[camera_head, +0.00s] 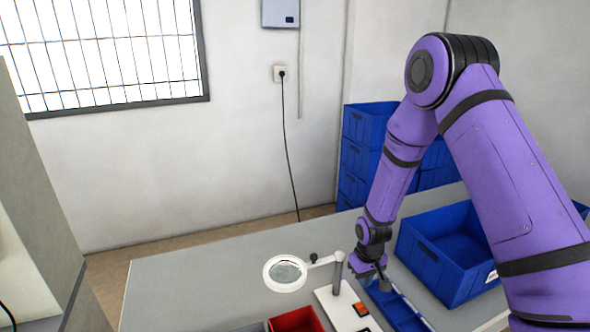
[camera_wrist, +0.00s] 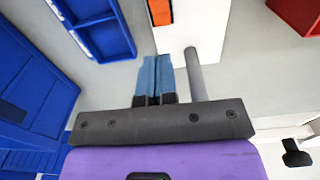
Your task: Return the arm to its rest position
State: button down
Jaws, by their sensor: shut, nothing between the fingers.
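My purple arm reaches over the grey table from the right, bent at the elbow. My gripper (camera_head: 382,283) hangs low beside the post of a magnifier lamp, above the area of a shallow blue tray (camera_head: 408,318). In the wrist view the two blue fingers of my gripper (camera_wrist: 157,62) are together with nothing between them. The lamp's white base (camera_wrist: 190,30) and grey post (camera_wrist: 196,75) are close to the right of the fingers there. Whether the fingers touch the lamp cannot be told.
The magnifier lamp's white ring (camera_head: 285,273) extends left over the table (camera_head: 210,285). A red bin (camera_head: 297,321) stands at the front edge of view. A large blue bin (camera_head: 425,268) is right of my gripper. Stacked blue crates (camera_head: 360,125) stand by the wall. The table's left part is clear.

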jog(key=s+d+r+m+t, duration=0.1)
jog(key=s+r, duration=0.1)
jog(key=r, duration=0.8)
jog(key=s+d+r+t, duration=0.1)
jog(key=s+d+r, duration=0.1)
jog(key=r, duration=0.7)
jog(key=s+d+r+m, duration=0.1)
jog(key=s+r, duration=0.2)
jog(key=r, duration=0.7)
jog(key=s+d+r+t, duration=0.1)
jog(key=s+r, duration=0.6)
jog(key=s, duration=0.4)
jog(key=s+d+r+m+t, duration=0.1)
jog(key=s+r+t, duration=0.1)
jog(key=s+r, duration=0.5)
jog(key=shift+s+d+r, duration=0.35)
jog(key=shift+s, duration=1.95)
